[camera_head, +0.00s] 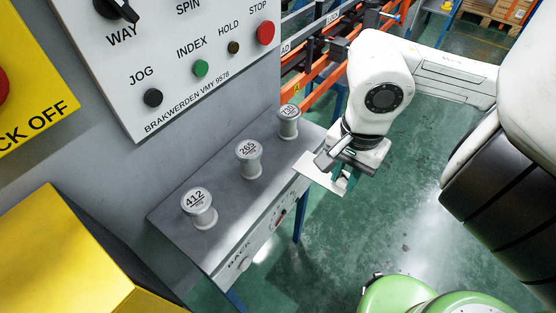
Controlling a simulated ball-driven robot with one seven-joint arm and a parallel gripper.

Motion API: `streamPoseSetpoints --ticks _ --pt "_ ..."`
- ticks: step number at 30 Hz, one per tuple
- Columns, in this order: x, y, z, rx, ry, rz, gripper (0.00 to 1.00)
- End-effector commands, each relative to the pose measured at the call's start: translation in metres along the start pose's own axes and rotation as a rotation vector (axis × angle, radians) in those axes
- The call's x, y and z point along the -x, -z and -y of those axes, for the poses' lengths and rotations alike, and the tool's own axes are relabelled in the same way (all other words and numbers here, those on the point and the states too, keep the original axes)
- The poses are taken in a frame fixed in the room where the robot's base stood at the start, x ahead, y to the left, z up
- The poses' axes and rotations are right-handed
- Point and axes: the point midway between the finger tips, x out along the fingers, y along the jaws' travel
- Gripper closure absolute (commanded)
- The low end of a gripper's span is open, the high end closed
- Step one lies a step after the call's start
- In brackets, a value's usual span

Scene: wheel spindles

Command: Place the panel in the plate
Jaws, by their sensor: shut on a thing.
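My gripper (345,180) is shut on a thin, flat, pale panel (316,172). The panel sticks out to the left of the fingers, beside the right end of a grey ledge. It looks close to the ledge's edge; I cannot tell whether they touch. Part of the panel is hidden by my gripper. Nothing in view is clearly the plate. The grey ledge (223,231) carries three upright pale spindles, marked 412 (200,212), 265 (248,163) and 730 or similar (288,124).
A white control panel (175,50) with coloured buttons rises behind the ledge. A yellow box (70,255) stands at the lower left. The ledge's front face bears the word BACK and small controls (280,217). Orange rails (318,75) lie behind.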

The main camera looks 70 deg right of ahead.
Motion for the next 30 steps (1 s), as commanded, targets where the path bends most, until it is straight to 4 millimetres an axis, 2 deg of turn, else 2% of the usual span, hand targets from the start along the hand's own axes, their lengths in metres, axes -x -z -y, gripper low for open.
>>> streamPoseSetpoints --ticks 1,8,10,17,24,30 --pt "-0.007 -0.001 0.002 0.003 0.004 -0.001 1.0" --pt "-0.006 -0.002 0.005 0.011 0.003 -0.001 1.0" --pt "0.003 -0.003 0.017 0.013 0.002 0.002 1.0" --pt "0.003 -0.004 0.063 0.012 0.001 0.003 1.0" --pt "0.002 -0.004 0.119 0.011 0.0 0.002 1.0" --pt "0.001 -0.004 0.149 0.01 0.0 0.001 1.0"
